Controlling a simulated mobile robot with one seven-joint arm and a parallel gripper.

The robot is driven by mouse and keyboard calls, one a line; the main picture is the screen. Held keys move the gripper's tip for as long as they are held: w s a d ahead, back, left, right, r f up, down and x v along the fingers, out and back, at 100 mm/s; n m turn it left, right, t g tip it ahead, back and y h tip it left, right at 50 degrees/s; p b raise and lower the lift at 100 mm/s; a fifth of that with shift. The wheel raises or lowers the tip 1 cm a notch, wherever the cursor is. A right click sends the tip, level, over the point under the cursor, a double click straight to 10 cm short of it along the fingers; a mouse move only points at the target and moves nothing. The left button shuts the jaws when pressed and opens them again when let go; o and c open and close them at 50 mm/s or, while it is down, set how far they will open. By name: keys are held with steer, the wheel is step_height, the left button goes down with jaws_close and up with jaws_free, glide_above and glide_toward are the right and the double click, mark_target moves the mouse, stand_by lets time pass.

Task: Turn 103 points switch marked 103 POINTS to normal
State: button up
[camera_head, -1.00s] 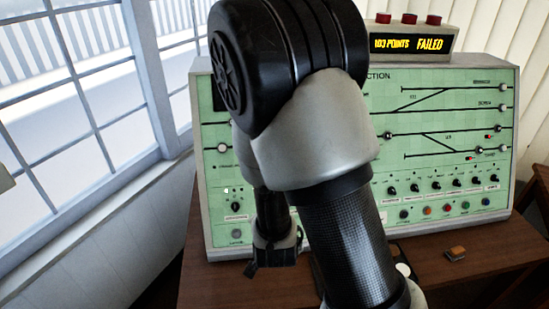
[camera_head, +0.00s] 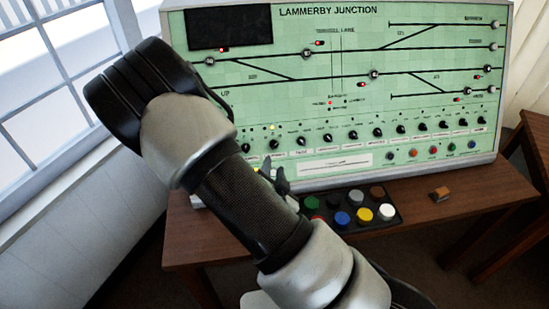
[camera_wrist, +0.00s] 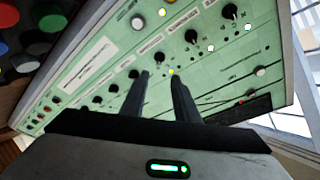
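A pale green signalling panel (camera_head: 300,105) stands on a wooden desk, with a row of black rotary switches along its lower part. The labels under the switches are too small to read, so I cannot tell which is marked 103 POINTS. My gripper (camera_head: 279,176) is low at the panel's left half, partly hidden by my arm. In the wrist view my gripper (camera_wrist: 161,74) has its two dark fingers apart with nothing between them. I cannot tell whether the fingers touch the panel.
A dark tray (camera_head: 385,222) of coloured round caps lies on the wooden desk (camera_head: 450,212) in front of the panel. A small brown block (camera_head: 439,194) lies to its right. A window (camera_head: 40,100) is at the left. Small coloured buttons (camera_head: 434,152) sit at the panel's lower right.

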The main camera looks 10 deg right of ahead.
mark_target(275, 146)
steer(key=b+x, duration=0.1)
steer(key=x, duration=1.2)
jaws_close()
